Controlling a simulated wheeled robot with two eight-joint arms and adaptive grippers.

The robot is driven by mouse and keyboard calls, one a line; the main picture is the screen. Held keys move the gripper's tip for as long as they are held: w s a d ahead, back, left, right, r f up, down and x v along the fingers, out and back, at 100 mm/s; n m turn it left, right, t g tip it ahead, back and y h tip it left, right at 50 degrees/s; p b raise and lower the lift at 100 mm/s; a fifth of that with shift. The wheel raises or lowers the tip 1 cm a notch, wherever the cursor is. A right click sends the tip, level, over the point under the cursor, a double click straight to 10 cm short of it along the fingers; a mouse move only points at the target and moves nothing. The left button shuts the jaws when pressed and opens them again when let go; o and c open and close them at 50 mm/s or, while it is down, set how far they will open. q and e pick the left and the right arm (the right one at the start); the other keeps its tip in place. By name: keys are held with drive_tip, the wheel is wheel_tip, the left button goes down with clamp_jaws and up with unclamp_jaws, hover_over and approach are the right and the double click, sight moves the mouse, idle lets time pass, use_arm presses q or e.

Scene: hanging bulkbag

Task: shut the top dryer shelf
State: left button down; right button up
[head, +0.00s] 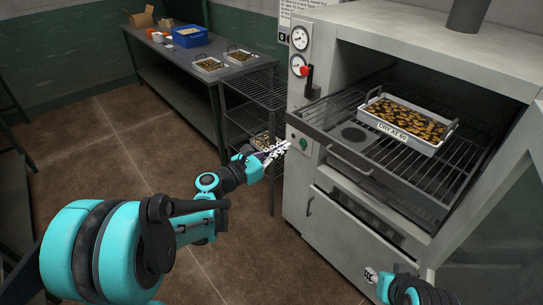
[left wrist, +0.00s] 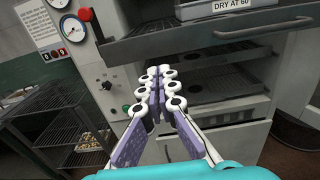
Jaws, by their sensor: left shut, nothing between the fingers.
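The top dryer shelf (head: 330,131) is a wire rack with a dark front and a bar handle (head: 349,160), pulled part way out of the dryer (head: 477,33). A white tray labelled "DRY AT 60" (head: 392,133), full of brown pieces, sits on it. In the left wrist view the shelf front (left wrist: 205,40) and its handle (left wrist: 262,30) are above the fingers. My left gripper (head: 282,148) is shut and empty, left of the shelf front and apart from the handle; it also shows in the left wrist view (left wrist: 159,80). My right gripper (head: 371,274) is low at the front, its fingers too small to read.
A control panel with gauges (head: 300,38) and a red-knobbed lever (head: 305,71) stands left of the shelf. A wire rack (head: 252,112) and a table with trays (head: 210,66) and a blue bin (head: 190,36) are further left. The floor between is clear.

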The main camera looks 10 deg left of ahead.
sight(342, 115)
use_arm(q)
drive_tip(key=b+x, duration=0.1)
drive_tip(key=x, duration=0.6)
drive_tip(key=shift+w+d, duration=0.2)
use_arm(e)
drive_tip(key=shift+f, duration=0.95)
use_arm(q)
drive_tip(key=p+x, duration=0.1)
drive_tip(key=x, duration=2)
drive_tip(key=p+x, duration=0.1)
drive_tip(key=x, duration=0.7)
drive_tip(key=shift+w+d, duration=0.15)
drive_tip(key=shift+w, duration=0.15)
use_arm(e)
drive_tip(key=w+r, duration=0.1)
drive_tip(key=d+r, duration=0.1)
drive_tip(key=shift+w+d+r, duration=0.15)
drive_tip(key=shift+w+r, duration=0.2)
drive_tip(key=shift+w, duration=0.05)
